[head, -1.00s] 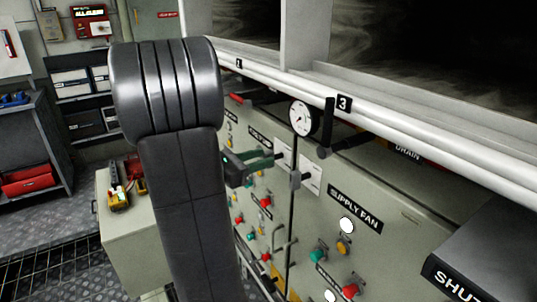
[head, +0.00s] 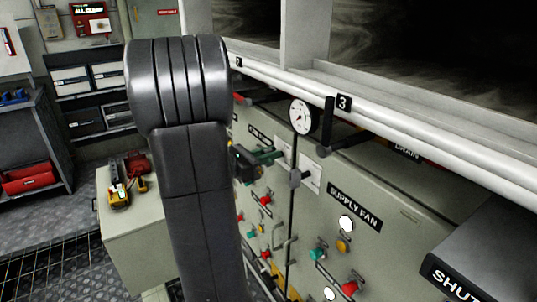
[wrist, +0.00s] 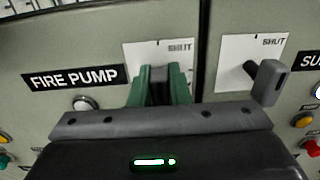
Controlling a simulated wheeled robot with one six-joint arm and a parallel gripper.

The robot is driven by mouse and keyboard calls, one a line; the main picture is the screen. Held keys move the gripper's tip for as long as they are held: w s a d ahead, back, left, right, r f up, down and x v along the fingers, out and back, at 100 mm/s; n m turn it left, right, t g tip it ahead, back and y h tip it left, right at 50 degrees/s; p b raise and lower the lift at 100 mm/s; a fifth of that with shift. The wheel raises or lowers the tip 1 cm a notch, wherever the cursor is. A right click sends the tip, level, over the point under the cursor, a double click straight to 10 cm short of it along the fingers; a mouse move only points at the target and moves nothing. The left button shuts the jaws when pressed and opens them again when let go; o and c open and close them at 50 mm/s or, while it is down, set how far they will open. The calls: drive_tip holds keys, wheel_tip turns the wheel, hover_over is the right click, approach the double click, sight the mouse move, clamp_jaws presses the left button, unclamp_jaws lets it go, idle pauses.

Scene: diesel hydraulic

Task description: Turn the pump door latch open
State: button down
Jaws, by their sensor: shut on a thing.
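My gripper (head: 268,156) reaches from behind my arm to the front of the panel in the head view. In the wrist view its green fingers (wrist: 160,90) are shut on a dark grey latch handle (wrist: 158,75), in front of a white plate (wrist: 136,55) marked SHUT. The FIRE PUMP label (wrist: 75,78) is left of that plate. The fingers hide most of the handle, so its angle is hard to tell.
A second grey latch (wrist: 270,82) sticks out to the right, across the dark door seam, by its own SHUT plate. It also shows in the head view (head: 296,179). Buttons and lamps lie below. A gauge (head: 302,117) and black lever (head: 328,125) stand above.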

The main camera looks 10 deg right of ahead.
drive_tip(key=shift+f+m+b, duration=0.15)
drive_tip(key=shift+m+b, duration=0.15)
drive_tip(key=shift+b, duration=0.2)
drive_tip(key=m+b, duration=0.1)
drive_tip(key=b, duration=0.1)
drive_tip(key=m+b, duration=0.1)
drive_tip(key=b, duration=0.1)
drive_tip(key=m+b, duration=0.1)
drive_tip(key=shift+s+f+b, duration=0.25)
drive_tip(key=shift+f+b, duration=0.05)
drive_tip(key=shift+b, duration=0.1)
drive_tip(key=m+b, duration=0.3)
drive_tip(key=b, duration=0.1)
drive_tip(key=m+b, duration=0.3)
drive_tip(key=b, duration=0.1)
drive_tip(key=shift+s+d+f, duration=0.15)
drive_tip(key=shift+s, duration=0.05)
drive_tip(key=m+b, duration=0.4)
drive_tip(key=b, duration=0.3)
drive_tip(key=shift+s+f, duration=0.1)
drive_tip(key=shift+f, duration=0.1)
drive_tip(key=m+b, duration=0.3)
drive_tip(key=b, duration=0.1)
drive_tip(key=shift+m+b, duration=0.6)
drive_tip(key=shift+b, duration=0.05)
drive_tip(key=shift+r, duration=0.15)
